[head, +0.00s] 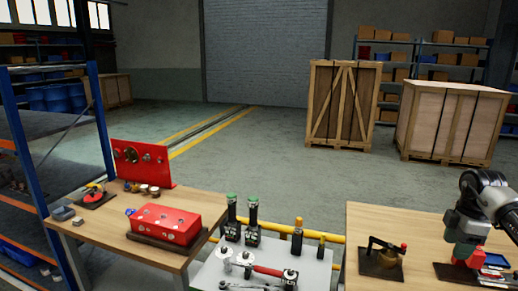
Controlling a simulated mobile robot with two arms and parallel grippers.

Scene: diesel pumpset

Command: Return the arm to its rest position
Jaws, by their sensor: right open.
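My right arm comes in from the right edge, with its wrist bent downward. My right gripper (462,256) points down over the right table (400,220), close to a red part (478,258) on a dark plate. It is open, and the fingertips are small and partly lost against the red part. I cannot tell whether they touch it. My left gripper is not in view.
A grey tray (208,272) holds tools and green-topped parts. The left table (90,235) bears a red block (165,223) and a red panel (140,162). Crates (450,118) stand behind on open floor.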

